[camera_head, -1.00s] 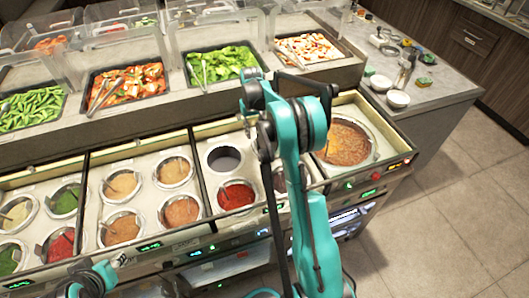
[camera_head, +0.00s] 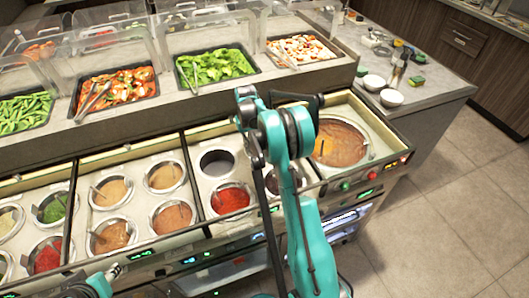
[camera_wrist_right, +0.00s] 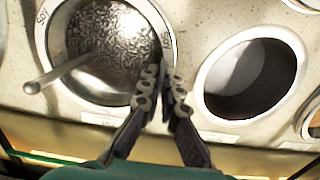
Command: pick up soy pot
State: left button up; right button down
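The soy pot (camera_wrist_right: 100,80) is a round metal pot with dark, shiny contents and "SOY" lettered on its pale rim. It fills the upper left of the right wrist view, with a ladle handle (camera_wrist_right: 55,75) over its left rim. My right gripper (camera_wrist_right: 165,78) is at the pot's right rim. Its fingertips are close together, one on each side of the rim, and look shut on it. In the head view my right arm hides the gripper and most of the soy pot.
A dark-looking well (camera_wrist_right: 250,78) lies right of the soy pot in the wrist view. In the head view a red sauce pot (camera_head: 231,199) and several other sauce pots sit nearby. A large soup pot (camera_head: 341,143) is at right. Clear covers stand behind the food trays.

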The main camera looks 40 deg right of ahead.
jog(key=shift+r, duration=0.1)
dwell(0.3)
notch_tip(320, 180, up, 18)
jog(key=p, duration=0.5)
dwell(0.4)
notch_tip(320, 180, up, 2)
jog(key=shift+w+p, duration=0.1)
jog(key=shift+p, duration=0.7)
